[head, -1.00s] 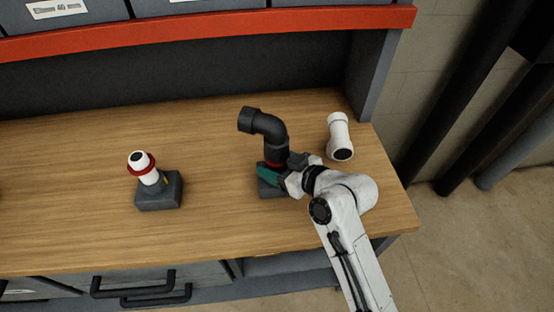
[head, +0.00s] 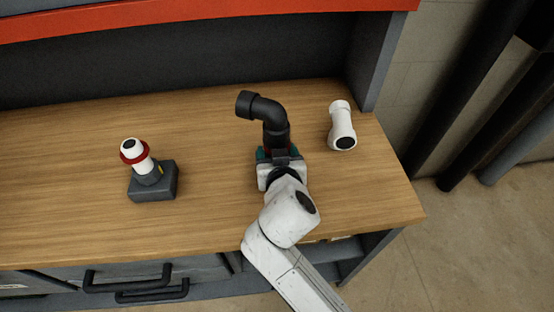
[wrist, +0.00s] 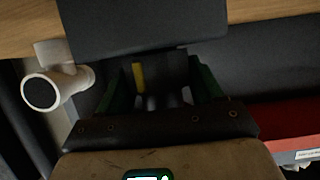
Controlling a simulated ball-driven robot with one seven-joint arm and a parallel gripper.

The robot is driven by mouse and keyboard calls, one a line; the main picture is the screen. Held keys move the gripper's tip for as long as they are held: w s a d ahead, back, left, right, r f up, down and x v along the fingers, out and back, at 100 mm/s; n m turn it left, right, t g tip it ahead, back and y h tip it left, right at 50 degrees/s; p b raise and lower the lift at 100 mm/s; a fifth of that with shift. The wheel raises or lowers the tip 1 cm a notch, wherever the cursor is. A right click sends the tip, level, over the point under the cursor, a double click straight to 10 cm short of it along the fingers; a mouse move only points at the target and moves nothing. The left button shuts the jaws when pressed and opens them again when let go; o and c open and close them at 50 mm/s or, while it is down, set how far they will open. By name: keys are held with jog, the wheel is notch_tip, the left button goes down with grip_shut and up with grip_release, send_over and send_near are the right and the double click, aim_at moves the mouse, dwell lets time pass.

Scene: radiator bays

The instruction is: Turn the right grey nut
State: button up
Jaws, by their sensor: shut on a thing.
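The right fitting has a black elbow pipe (head: 266,108) rising from the bench, its open end facing left. My gripper (head: 278,154) is at its foot from the front, its green fingers on both sides. The grey nut is hidden behind my gripper in the head view. In the wrist view a dark grey part with a yellow stripe, the right grey nut (wrist: 158,72), sits between the fingers of my gripper (wrist: 163,80), which is shut on it. A dark block (wrist: 140,22) shows beyond it.
A second fitting, a white pipe with a red ring (head: 134,152) in a grey block (head: 153,183), stands to the left. A loose white elbow (head: 341,125) lies close right of the black pipe. The wooden bench (head: 75,190) is clear between the fittings. A dark side panel bounds the right.

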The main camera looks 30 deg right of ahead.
jog(key=shift+f+m+g+h+b, duration=0.2)
jog(key=shift+m+g+h+b, duration=1.1)
jog(key=shift+m+h+b, duration=0.65)
jog(key=shift+m+h, duration=0.25)
jog(key=o, duration=1)
jog(key=shift+r, duration=0.1)
jog(key=shift+c, duration=0.2)
jog(key=shift+a, duration=0.1)
jog(key=v, duration=1)
jog(key=shift+s+a, duration=0.25)
jog(key=shift+r, duration=0.15)
